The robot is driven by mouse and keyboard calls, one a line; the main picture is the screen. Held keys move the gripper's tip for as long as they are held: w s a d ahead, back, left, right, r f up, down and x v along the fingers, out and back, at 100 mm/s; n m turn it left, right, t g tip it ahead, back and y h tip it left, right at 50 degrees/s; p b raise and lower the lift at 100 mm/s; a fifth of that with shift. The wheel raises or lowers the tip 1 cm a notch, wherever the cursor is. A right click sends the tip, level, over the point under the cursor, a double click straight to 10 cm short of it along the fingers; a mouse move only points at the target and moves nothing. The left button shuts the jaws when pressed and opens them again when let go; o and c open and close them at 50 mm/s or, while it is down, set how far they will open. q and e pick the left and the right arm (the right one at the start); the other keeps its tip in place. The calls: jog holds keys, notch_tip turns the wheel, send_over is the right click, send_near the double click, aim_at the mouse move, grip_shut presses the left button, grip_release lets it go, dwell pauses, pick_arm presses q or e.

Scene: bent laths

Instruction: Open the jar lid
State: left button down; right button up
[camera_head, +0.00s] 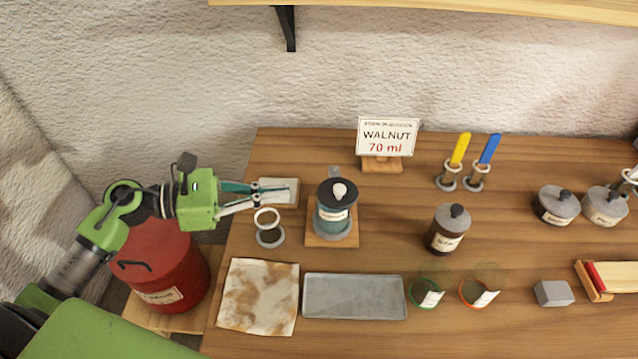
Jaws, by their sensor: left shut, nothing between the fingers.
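A teal jar (331,222) with a dark lid (336,193) and a pale knob on top stands upright on a square wooden board. The lid sits on the jar. A small metal tab rises behind the lid. My left gripper (286,192) is to the left of the jar, its fingers together and empty, above a small pale block (279,193). It is apart from the lid. A dark brown jar (447,229) with a grey lid stands to the right.
A sign (387,137) reading WALNUT 70 ml stands behind. A ring stand (268,228), stained cloth (258,296), grey tray (354,297) and two clear cups (428,290) lie nearer the front. More jars (557,205) stand right. A red bin (163,268) stands left of the table.

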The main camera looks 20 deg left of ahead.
aim_at(334, 190)
pick_arm(q)
jog(key=p+x, duration=0.1)
jog(key=x, duration=0.2)
jog(key=p+x, duration=0.2)
jog(key=x, duration=0.2)
jog(key=shift+w+d+r, duration=0.1)
jog(key=shift+w+r, duration=0.05)
jog(key=shift+r, duration=0.05)
jog(key=shift+w+d+f, duration=0.3)
jog(key=shift+d+f, duration=0.05)
jog(key=shift+d, duration=0.15)
